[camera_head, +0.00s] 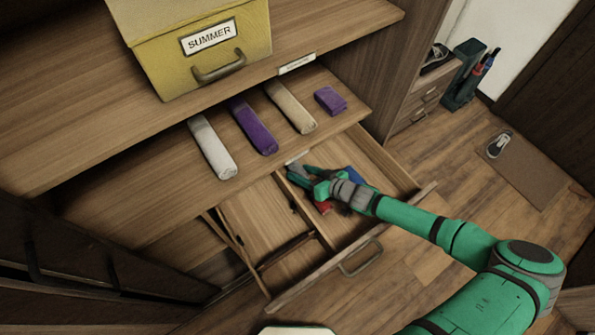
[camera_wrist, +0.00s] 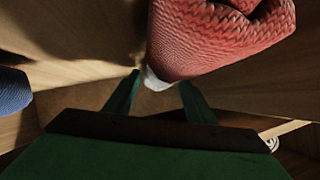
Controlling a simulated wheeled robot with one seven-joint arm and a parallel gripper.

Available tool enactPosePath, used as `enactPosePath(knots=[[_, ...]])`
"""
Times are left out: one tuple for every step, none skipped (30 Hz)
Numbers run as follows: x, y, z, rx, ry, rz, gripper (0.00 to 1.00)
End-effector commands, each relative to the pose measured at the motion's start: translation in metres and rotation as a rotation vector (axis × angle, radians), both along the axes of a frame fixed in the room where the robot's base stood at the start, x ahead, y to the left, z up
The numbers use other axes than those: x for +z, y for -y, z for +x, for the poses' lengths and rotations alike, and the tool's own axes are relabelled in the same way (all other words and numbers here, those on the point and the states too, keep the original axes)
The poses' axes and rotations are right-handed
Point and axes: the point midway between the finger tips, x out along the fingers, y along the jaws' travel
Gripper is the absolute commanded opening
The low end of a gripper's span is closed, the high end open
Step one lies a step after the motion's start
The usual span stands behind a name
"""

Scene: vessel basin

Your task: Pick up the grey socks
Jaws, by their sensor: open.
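I cannot clearly make out grey socks. In the wrist view a small pale grey-white piece (camera_wrist: 156,80) shows between my fingertips, just under a red knitted bundle (camera_wrist: 215,40). I cannot tell whether it is a separate thing or part of that bundle. My gripper (camera_wrist: 160,84) is open, its two green fingers apart on either side of the pale piece. In the head view my gripper (camera_head: 297,172) reaches down into the open drawer (camera_head: 385,165), near its back. My arm hides part of the drawer's contents.
A blue item (camera_head: 354,175) and the red bundle (camera_head: 324,207) lie in the drawer; blue also shows in the wrist view (camera_wrist: 12,90). A drawer divider (camera_head: 312,222) runs beside my gripper. Pale, purple and beige rolls lie on the shelf above, under a yellow box (camera_head: 195,45).

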Motion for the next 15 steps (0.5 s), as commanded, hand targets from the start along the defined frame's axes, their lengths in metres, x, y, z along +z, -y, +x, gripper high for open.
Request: enactPosePath(knots=[[-0.0025,-0.0039,0.0022,0.000,-0.001,0.001,0.50],[-0.0035,-0.0053,0.0033,0.000,-0.001,0.001,0.50],[-0.0045,-0.0063,0.0043,0.000,-0.001,0.000,0.50],[-0.0049,-0.0066,0.0049,0.000,-0.001,0.000,0.50],[-0.0052,-0.0067,0.0052,-0.001,-0.001,-0.001,0.50],[-0.0053,-0.0065,0.0054,-0.001,-0.001,0.000,0.50],[-0.0052,-0.0065,0.0054,-0.001,-0.001,0.000,0.50],[-0.0051,-0.0063,0.0054,-0.001,-0.001,0.000,0.50],[-0.0051,-0.0062,0.0053,-0.001,-0.001,0.000,0.50],[-0.0050,-0.0061,0.0053,-0.001,-0.001,0.000,0.50],[-0.0050,-0.0061,0.0053,-0.002,-0.001,0.001,0.50],[-0.0050,-0.0061,0.0052,-0.002,-0.001,0.001,0.40],[-0.0049,-0.0059,0.0053,-0.002,-0.001,0.001,0.33],[-0.0050,-0.0059,0.0052,-0.002,-0.001,0.001,0.26],[-0.0048,-0.0059,0.0052,-0.002,-0.001,0.001,0.24]])
